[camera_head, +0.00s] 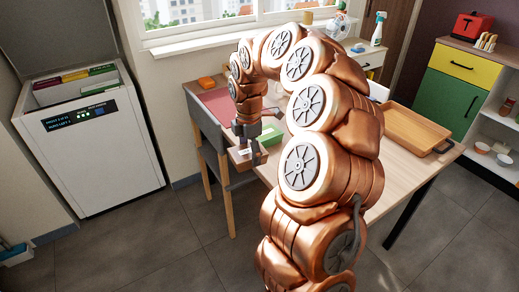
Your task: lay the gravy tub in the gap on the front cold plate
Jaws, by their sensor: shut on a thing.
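My gripper (246,138) hangs at the end of my copper arm, over the front left edge of the wooden table. It is shut on a small brownish tub with a pale label (241,154), which I take to be the gravy tub. The tub's far side and the exact finger contact are too small to make out. A white open-topped cold cabinet (110,150) stands apart at the left. Several coloured packs (75,76) lie inside it, towards the back. I cannot pick out a front cold plate or its gap; the cabinet's front wall hides its lower inside.
A green block (270,136) lies on the table just right of my gripper. A red mat (216,103), an orange item (207,83) and a wooden tray (414,130) are also there. Clear floor (190,215) lies between cabinet and table.

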